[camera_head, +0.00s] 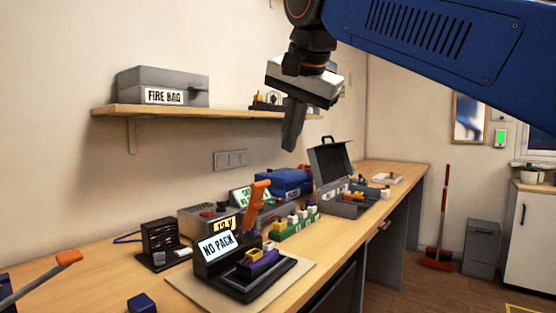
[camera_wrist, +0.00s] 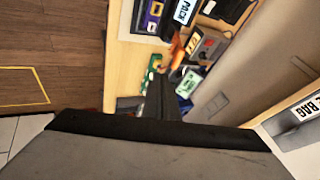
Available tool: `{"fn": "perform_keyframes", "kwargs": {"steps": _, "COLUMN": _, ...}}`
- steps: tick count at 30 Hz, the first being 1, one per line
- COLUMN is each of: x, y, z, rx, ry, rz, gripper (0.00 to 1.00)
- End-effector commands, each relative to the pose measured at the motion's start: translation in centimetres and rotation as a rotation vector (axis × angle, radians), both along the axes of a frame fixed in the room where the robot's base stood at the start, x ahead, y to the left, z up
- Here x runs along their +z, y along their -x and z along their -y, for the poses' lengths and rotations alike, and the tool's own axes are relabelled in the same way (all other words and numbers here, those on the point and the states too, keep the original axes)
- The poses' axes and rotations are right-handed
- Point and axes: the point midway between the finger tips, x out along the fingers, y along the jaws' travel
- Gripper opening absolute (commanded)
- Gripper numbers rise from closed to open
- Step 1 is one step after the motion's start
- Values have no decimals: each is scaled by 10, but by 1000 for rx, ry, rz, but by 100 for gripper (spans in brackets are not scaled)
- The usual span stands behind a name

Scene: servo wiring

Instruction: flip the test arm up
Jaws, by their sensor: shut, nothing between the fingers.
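An orange-handled arm (camera_head: 260,192) stands raised and slightly tilted beside the black tester with the "NO PACK" screen (camera_head: 218,245); it looks like the test arm, but its hinge is hidden. The orange part also shows in the wrist view (camera_wrist: 176,48), beyond my fingertips. A grey lever with an orange end (camera_head: 70,257) reaches in at the far left; its base is out of view. My gripper (camera_head: 290,146) is shut and empty, pointing down, high above the bench and apart from the orange arm. Its dark fingers also show in the wrist view (camera_wrist: 160,82).
The wooden bench (camera_head: 345,226) also carries a green block with several parts (camera_head: 297,225), a blue case (camera_head: 286,183) and an open toolbox (camera_head: 340,195). A shelf (camera_head: 190,110) with a "FIRE BAG" box (camera_head: 163,87) is on the wall behind. The air around my gripper is clear.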

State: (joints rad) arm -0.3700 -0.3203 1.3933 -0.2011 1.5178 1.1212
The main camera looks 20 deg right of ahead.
Motion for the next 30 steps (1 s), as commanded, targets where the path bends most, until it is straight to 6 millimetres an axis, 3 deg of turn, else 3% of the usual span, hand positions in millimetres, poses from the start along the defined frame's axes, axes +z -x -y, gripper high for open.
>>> {"fn": "perform_keyframes", "kwargs": {"steps": 18, "x": -83, "y": -55, "z": -1, "rx": 1, "ry": 2, "rz": -2, "gripper": 0}}
{"fn": "perform_keyframes", "kwargs": {"steps": 30, "x": -88, "y": -82, "z": -24, "rx": 3, "ry": 2, "rz": 0, "gripper": 0}}
